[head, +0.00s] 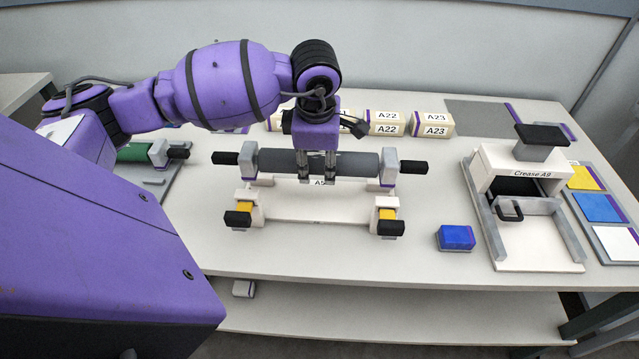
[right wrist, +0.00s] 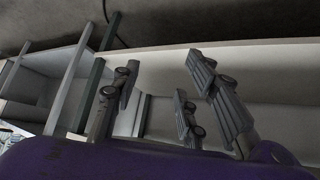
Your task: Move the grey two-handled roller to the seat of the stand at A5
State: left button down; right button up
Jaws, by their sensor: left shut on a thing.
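The grey two-handled roller (head: 352,163) lies crosswise near the middle of the table in the head view, with a light grey block and a black handle at each end. My left gripper (head: 317,178) comes down from above and is shut on the roller's middle. The white stand at A5 (head: 318,207) is just in front of and below the roller. Its label is partly covered by my fingers. I cannot tell whether the roller touches the stand. My right gripper (right wrist: 158,100) shows in the right wrist view with its fingers apart and nothing between them.
Several labelled boxes, A22 (head: 386,123) and A23 (head: 433,124) among them, stand behind the roller. A green roller (head: 133,152) is at the left. A blue block (head: 456,237) and the Crease A9 press (head: 530,240) are at the right. The table's front strip is clear.

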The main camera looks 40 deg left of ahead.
aim_at(317, 165)
pick_arm(q)
jog(key=shift+w+f+p, duration=0.15)
jog(key=shift+f+p, duration=0.15)
jog(key=shift+f, duration=4.15)
jog(key=shift+f, duration=0.1)
jog(key=c, duration=1.5)
grip_release()
jog(key=shift+f, duration=0.25)
jog(key=o, duration=0.5)
jog(key=shift+c, duration=0.2)
jog(key=r, duration=0.4)
jog(key=s+r, duration=0.1)
jog(key=r, duration=0.3)
jog(key=s+d+r, duration=0.1)
jog(key=r, duration=0.3)
jog(key=shift+s+d+r, duration=0.1)
jog(key=shift+s, duration=0.05)
